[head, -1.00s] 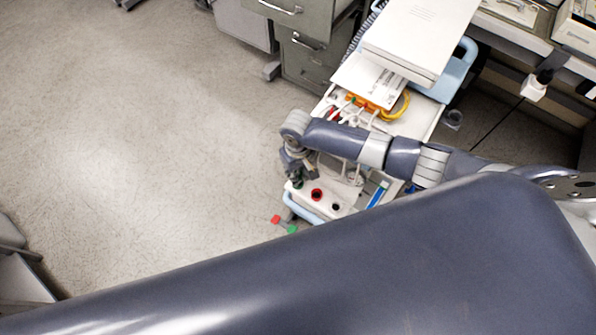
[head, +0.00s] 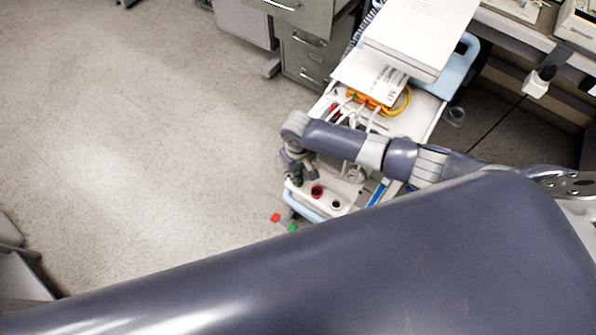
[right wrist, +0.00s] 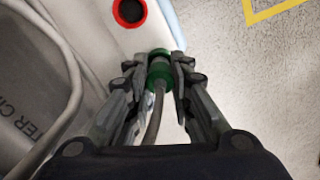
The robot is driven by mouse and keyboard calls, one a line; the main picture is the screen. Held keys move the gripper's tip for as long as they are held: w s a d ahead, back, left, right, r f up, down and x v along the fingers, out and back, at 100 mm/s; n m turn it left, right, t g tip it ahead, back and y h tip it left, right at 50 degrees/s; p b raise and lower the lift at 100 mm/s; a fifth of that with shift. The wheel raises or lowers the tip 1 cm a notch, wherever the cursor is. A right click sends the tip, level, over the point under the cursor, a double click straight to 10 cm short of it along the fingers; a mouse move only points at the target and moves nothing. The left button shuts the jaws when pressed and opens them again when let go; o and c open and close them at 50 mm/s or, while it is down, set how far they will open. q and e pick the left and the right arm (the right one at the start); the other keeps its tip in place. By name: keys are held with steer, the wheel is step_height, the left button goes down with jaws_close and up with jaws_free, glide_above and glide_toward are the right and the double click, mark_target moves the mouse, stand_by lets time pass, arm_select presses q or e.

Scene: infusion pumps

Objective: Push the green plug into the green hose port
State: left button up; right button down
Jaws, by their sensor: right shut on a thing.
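The green plug (right wrist: 160,76), on a grey hose, sits between the fingers of my right gripper (right wrist: 164,72) in the right wrist view. The fingers are closed on it from both sides. A green ring shows at its far end, against the white panel; I cannot tell whether it is the green port's rim or part of the plug, nor how deep the plug sits. In the head view my right gripper (head: 295,177) points down at the left end of the panel, hiding most of the plug and the port area. My left gripper is not in view.
Beside the plug is a red-rimmed port (right wrist: 129,10), also in the head view (head: 317,191), with a black port (head: 336,205) farther right. The white cart (head: 420,115) holds a white box (head: 415,40) and yellow tubing (head: 396,104). Open floor lies left.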

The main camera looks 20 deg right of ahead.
steer(key=shift+f, duration=0.6)
steer(key=c, duration=1.3)
jaws_free()
steer(key=shift+c, duration=0.2)
steer(key=shift+r, duration=0.15)
step_height(320, 180, up, 12)
steer(key=shift+f, duration=0.1)
